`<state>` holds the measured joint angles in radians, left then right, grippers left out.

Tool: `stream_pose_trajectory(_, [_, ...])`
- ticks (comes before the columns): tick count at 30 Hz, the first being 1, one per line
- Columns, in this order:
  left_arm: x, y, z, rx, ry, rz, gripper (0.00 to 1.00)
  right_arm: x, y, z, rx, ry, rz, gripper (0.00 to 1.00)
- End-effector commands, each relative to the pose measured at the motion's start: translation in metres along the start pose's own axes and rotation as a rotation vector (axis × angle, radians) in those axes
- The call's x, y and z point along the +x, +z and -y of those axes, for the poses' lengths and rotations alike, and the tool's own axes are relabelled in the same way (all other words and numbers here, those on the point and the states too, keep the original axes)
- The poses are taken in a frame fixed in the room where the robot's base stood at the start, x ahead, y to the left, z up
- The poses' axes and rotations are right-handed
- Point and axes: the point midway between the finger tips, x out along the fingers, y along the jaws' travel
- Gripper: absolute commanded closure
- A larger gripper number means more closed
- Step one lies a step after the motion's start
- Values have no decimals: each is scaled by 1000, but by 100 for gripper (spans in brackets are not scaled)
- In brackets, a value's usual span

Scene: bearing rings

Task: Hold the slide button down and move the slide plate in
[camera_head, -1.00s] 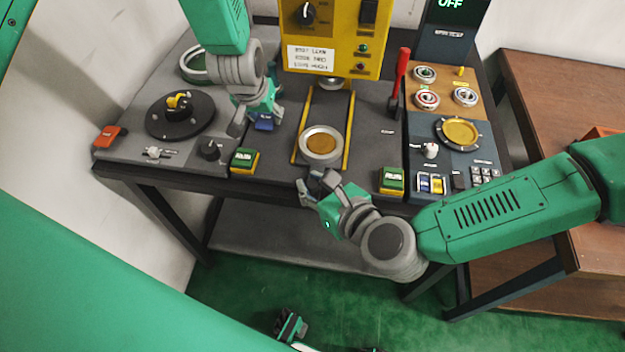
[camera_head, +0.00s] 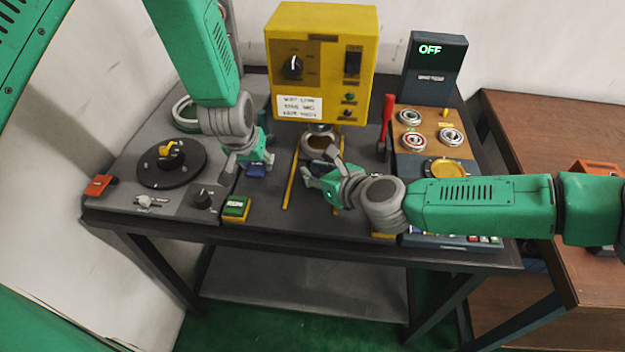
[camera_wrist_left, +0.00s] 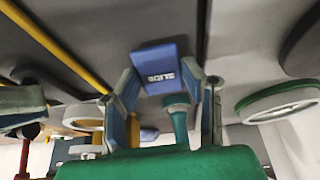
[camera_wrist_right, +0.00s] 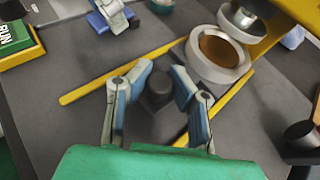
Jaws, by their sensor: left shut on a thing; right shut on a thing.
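The blue slide button (camera_head: 256,170) is on the dark table left of the rails; its "SLIDE" label shows in the left wrist view (camera_wrist_left: 163,70). My left gripper (camera_head: 249,164) is over it, fingers shut on its sides. A dark knob (camera_wrist_right: 158,88), seemingly the slide plate's handle, sits between the yellow rails. My right gripper (camera_head: 321,163) is shut on this knob. A pale ring with a brown centre (camera_wrist_right: 218,56) is just ahead of it, by the yellow machine's round press head (camera_wrist_right: 240,18). The slide plate's own edges are hard to make out.
The yellow machine (camera_head: 322,50) stands behind the rails. A red lever (camera_head: 386,125) and a board with several bearings (camera_head: 430,130) are to the right. A green button (camera_head: 236,207) is at the front. A black turntable (camera_head: 171,165) is at left.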

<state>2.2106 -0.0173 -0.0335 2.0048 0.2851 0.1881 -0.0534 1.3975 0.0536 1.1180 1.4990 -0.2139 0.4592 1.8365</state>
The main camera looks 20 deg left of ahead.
Motion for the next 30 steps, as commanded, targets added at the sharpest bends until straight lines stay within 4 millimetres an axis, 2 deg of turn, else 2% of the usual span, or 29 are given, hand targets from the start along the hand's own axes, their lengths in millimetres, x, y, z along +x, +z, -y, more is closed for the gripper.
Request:
stream_pose_trajectory(1, [2, 8, 1, 1, -2, 19, 91, 1, 0, 3, 1, -6, 1, 100])
stream_pose_trajectory(9, [2, 8, 0, 1, -1, 18, 91, 1, 0, 5, 1, -10, 1, 100])
stream_pose_trajectory(10, [1, 8, 0, 1, -1, 18, 91, 1, 0, 5, 0, -10, 1, 81])
stream_pose_trajectory(12, [1, 8, 0, 1, -1, 18, 91, 1, 0, 5, 0, -10, 1, 59])
stream_pose_trajectory(23, [2, 7, 0, 1, -1, 17, 91, -2, 0, 3, 1, -5, 0, 59])
stream_pose_trajectory(26, [2, 7, 1, 1, -1, 17, 91, -10, 0, 3, 2, -4, 0, 59])
stream_pose_trajectory(30, [2, 7, 1, 1, -2, 17, 91, -35, 0, 4, 2, -5, 1, 59])
